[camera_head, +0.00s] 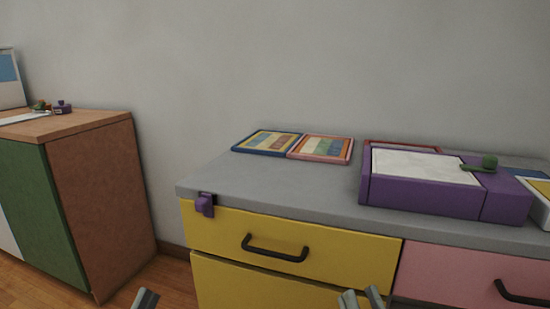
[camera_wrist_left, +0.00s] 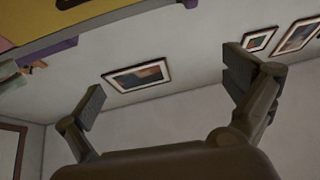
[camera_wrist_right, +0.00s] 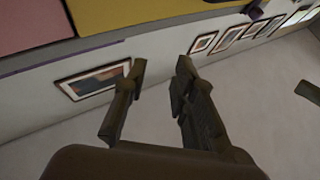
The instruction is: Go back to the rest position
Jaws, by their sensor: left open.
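My right gripper (camera_head: 361,299) shows at the bottom edge of the head view, in front of the yellow drawers. Its two fingers are apart with a narrow gap, and the right wrist view (camera_wrist_right: 161,68) shows nothing between them. My left gripper (camera_head: 145,299) shows only as a fingertip at the bottom edge of the head view, left of the drawers. In the left wrist view (camera_wrist_left: 165,82) its fingers are wide apart and empty. Neither gripper touches anything that I can see.
A grey-topped dresser (camera_head: 320,205) has yellow and pink drawers with black handles. A purple box (camera_head: 425,200) and patterned boards (camera_head: 268,143) lie on top. A purple clip (camera_head: 205,205) sits on its front edge. A wooden cabinet (camera_head: 100,200) stands left, with floor between.

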